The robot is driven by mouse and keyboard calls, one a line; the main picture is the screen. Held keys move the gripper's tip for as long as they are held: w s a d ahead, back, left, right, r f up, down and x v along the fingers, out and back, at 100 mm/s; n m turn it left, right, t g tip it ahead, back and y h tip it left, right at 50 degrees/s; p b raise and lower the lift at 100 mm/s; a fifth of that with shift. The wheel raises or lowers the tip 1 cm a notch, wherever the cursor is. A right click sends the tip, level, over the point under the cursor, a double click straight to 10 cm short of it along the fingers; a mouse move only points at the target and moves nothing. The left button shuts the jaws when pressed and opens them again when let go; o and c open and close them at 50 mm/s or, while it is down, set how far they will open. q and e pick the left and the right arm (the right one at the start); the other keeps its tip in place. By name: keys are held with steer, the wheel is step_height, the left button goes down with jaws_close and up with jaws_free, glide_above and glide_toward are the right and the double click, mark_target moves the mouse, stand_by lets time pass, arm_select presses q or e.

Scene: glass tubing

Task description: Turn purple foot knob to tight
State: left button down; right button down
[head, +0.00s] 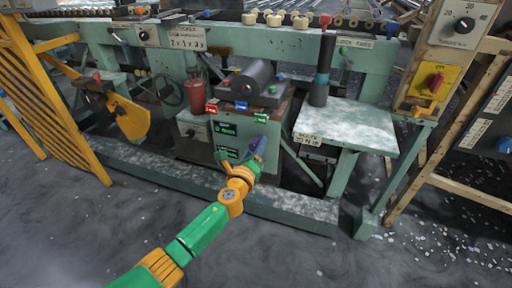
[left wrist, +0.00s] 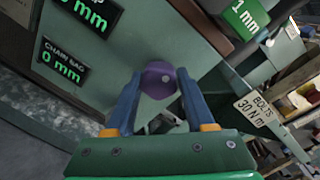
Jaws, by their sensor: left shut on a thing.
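The purple foot knob (left wrist: 158,79) sits on the lower green cabinet of the machine, between the two blue fingers of my left gripper (left wrist: 160,92). The fingers are shut on its sides in the left wrist view. In the head view my left gripper (head: 253,156) reaches the cabinet's front right corner, and the knob is mostly hidden by it. I cannot read the knob's turn angle. My right gripper is not in view.
A sign (left wrist: 260,110) reads "bolts 30 Nm". A grey work shelf (head: 345,126) stands to the right. A long green floor beam (head: 290,207) runs in front; the floor before it is open.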

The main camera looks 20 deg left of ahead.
arm_select(q)
steer(key=shift+f, duration=0.15)
steer(key=shift+c, duration=1.4)
jaws_free()
steer(key=shift+s, duration=0.1)
steer(key=s+p, duration=0.2)
steer(key=s, duration=0.5)
steer(key=shift+r+p, duration=0.25)
steer(key=shift+p, duration=0.1)
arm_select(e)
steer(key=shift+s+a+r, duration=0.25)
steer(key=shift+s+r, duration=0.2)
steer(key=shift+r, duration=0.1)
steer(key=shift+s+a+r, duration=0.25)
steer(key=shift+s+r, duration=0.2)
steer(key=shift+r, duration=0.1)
